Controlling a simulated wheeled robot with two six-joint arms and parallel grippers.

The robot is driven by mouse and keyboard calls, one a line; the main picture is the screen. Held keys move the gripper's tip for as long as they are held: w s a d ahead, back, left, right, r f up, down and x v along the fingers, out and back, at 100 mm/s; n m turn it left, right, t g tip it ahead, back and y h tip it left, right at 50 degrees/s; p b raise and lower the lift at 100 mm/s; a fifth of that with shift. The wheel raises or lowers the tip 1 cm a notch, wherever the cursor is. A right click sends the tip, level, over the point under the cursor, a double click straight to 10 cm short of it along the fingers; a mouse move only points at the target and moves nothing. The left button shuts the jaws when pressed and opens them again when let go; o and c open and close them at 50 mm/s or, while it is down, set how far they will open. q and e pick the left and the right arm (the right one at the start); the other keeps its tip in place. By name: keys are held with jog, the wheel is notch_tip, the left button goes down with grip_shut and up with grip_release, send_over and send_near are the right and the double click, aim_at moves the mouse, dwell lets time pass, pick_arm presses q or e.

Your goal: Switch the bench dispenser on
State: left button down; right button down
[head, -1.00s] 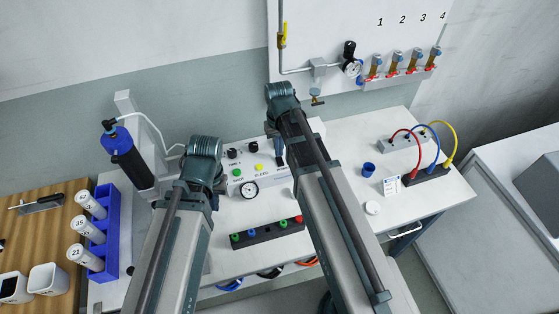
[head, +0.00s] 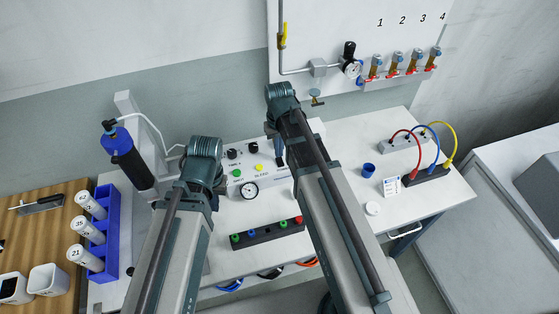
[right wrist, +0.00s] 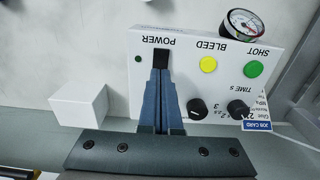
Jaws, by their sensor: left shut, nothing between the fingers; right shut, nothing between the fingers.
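The bench dispenser (head: 268,181) is a white box on the bench with a green button, a yellow button, black knobs and a round gauge. In the right wrist view its panel (right wrist: 190,84) appears upside down. The black POWER switch (right wrist: 161,55) is right at the tips of my right gripper (right wrist: 160,70); whether they touch it I cannot tell. A small dark green lamp (right wrist: 138,59) beside it looks unlit. My right gripper (head: 280,160) is shut and empty. My left gripper (head: 219,184) is shut, left of the dispenser, mostly hidden behind its arm.
A strip with coloured knobs (head: 267,233) lies in front of the dispenser. A blue rack (head: 112,230) with white tubes and a dark cylinder with a blue cap (head: 130,160) stand left. A blue cup (head: 368,170) and cabled block (head: 427,176) are right. A white block (right wrist: 80,106) sits beside the dispenser.

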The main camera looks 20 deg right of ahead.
aim_at(279, 159)
jog(key=shift+f+b, duration=0.9)
dwell(0.9)
jog(key=shift+r, duration=0.15)
notch_tip(279, 159, up, 7)
jog(key=p, duration=0.7)
jog(key=s+a+n+h, duration=0.1)
jog(key=s+a+n, duration=0.2)
jog(key=s+a, duration=0.7)
jog(key=s, duration=0.4)
jog(key=shift+s+a, duration=0.15)
jog(key=shift+a, duration=0.1)
dwell(0.4)
